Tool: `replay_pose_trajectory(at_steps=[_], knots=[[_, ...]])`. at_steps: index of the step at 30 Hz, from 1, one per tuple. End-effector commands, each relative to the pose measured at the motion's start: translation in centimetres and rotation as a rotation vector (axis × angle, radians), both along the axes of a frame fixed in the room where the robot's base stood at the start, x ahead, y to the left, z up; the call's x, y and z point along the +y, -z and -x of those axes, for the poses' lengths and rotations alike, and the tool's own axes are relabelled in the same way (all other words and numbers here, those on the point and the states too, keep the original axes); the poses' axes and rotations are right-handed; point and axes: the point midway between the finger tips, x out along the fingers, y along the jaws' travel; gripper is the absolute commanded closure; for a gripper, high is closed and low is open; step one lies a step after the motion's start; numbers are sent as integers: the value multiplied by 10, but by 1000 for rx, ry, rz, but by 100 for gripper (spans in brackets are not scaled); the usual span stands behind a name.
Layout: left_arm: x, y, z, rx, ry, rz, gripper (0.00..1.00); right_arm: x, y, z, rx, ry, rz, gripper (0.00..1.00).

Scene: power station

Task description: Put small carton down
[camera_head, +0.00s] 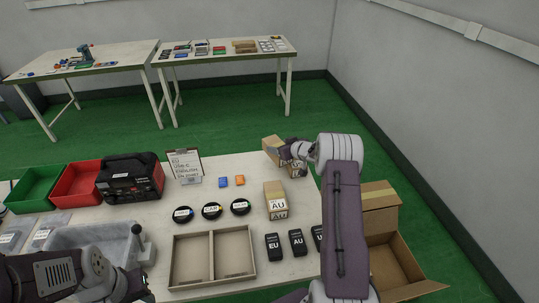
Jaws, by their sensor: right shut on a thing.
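A small brown carton (273,146) is at the far right corner of the white table. My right gripper (292,160) reaches over from the right and is shut on this carton. The gripper and wrist hide part of it, and I cannot tell whether its underside touches the table. Another brown carton (276,208) labelled AU stands nearer on the table. My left gripper (130,284) is low at the left front, by the grey tray, and its fingers are not clear.
An open cardboard box (389,270) stands right of the table. A divided tray (212,259), black AU and EU adapters, cable coils, a sign (186,166), a black device (130,178) and red and green bins occupy the table. Bare tabletop lies between the sign and the far carton.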

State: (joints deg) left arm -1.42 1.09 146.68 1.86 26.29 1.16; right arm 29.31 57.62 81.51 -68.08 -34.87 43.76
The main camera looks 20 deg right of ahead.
Motion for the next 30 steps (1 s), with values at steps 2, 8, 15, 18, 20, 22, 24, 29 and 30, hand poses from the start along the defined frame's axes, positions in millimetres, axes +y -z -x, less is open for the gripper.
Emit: replay_pose_trajectory(at_steps=[2,8,15,18,20,22,24,29,30], knots=[[0,-9,0,0,0,0,64,-20,-16,0,-5,4,3,100],[0,-19,0,0,0,0,64,-55,-36,2,-5,2,0,100],[0,-21,0,0,0,0,64,-68,-42,4,-2,-1,-1,100],[0,-21,0,0,0,0,64,-68,-42,3,-2,-1,-1,100],[0,-20,0,0,0,0,64,-68,-42,3,-3,-1,-1,100],[0,-20,0,0,0,0,64,-68,-42,3,-3,-1,-1,100],[0,-20,0,0,0,0,64,-68,-42,3,-3,-1,-1,100],[0,-19,0,0,0,0,64,-67,-42,4,-3,-2,0,100],[0,-17,0,0,0,0,64,-66,-42,5,-4,-4,-1,100]])
